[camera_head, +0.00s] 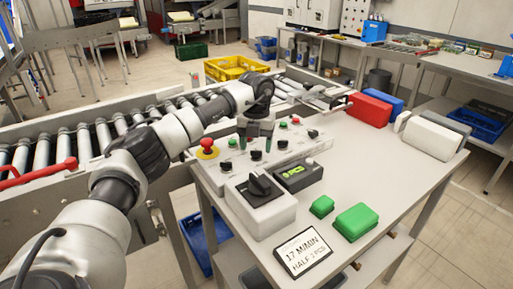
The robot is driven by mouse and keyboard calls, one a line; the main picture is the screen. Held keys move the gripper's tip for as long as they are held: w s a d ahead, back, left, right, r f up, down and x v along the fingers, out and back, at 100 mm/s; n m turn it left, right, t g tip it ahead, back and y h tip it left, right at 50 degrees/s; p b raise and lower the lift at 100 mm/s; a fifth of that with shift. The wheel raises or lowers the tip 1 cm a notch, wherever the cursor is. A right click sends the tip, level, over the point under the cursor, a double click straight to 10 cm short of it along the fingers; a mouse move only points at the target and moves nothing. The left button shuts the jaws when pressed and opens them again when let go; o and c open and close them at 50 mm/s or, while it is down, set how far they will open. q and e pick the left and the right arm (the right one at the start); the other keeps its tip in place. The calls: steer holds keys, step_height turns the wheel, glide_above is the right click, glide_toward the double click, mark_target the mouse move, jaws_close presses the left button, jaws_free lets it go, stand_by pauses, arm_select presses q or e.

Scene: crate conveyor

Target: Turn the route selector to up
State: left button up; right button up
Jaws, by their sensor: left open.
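A light box (258,211) with a large black rotary knob (263,185) on top stands at the near left of the table. Behind it, a grey control panel (290,148) carries several small black selector knobs, green buttons and a red mushroom button (207,145). The labels are too small to read, so I cannot tell which knob is the route selector. My left gripper (256,141) points down over the panel, behind the large knob, open with nothing visible between its fingers. It hides part of the panel. My right gripper is not in view.
A small green-lit display (297,176), green blocks (356,222), a sign (303,251), a red block (369,108) and a white block (432,137) are on the table (364,168). The roller conveyor (104,133) runs behind. The table's middle right is clear.

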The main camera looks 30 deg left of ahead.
arm_select(q)
steer(key=shift+f, duration=0.75)
steer(key=shift+c, duration=0.5)
steer(key=c, duration=0.8)
steer(key=shift+c, duration=0.2)
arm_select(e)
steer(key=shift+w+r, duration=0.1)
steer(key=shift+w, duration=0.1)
